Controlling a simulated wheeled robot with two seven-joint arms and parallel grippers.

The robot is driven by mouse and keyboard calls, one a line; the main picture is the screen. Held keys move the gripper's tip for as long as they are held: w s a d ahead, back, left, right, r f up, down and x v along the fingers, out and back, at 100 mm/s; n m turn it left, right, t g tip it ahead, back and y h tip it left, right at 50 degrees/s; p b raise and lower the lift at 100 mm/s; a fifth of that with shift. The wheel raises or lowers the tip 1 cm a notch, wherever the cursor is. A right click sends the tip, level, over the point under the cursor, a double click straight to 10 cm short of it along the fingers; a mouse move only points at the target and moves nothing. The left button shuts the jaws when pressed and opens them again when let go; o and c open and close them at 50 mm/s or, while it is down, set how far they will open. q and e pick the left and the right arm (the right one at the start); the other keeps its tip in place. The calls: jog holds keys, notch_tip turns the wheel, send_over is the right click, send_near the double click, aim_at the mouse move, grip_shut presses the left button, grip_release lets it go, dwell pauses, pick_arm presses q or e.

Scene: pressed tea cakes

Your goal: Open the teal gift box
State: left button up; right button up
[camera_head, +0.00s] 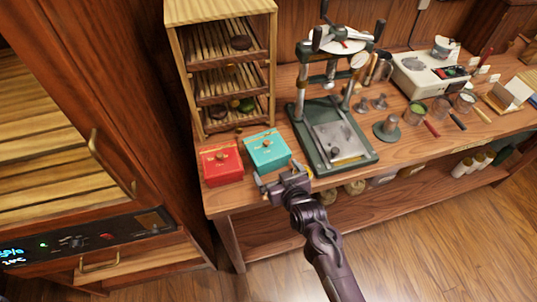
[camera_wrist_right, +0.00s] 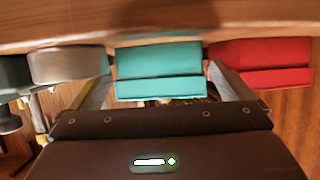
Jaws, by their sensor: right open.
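The teal gift box (camera_head: 268,149) stands on the wooden table near its front edge, and its lid looks shut. A small gold-brown fitting shows on its top. My right gripper (camera_head: 279,176) is open and empty, just in front of the teal box at the table's front edge. In the right wrist view the teal box (camera_wrist_right: 158,66) lies between and beyond the two spread fingers. I cannot tell whether either finger touches it. My left gripper is not in view.
A red box (camera_head: 221,163) stands close beside the teal one on the left. A green press (camera_head: 334,148) stands close on the right. A slatted wooden rack (camera_head: 200,80) is behind the boxes. Cups and tools fill the table's right side.

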aim_at(273, 167)
jog(key=shift+x, duration=1.55)
jog(key=shift+s, duration=0.1)
jog(key=c, duration=0.6)
jog(key=shift+c, duration=0.2)
jog(key=shift+r, duration=0.1)
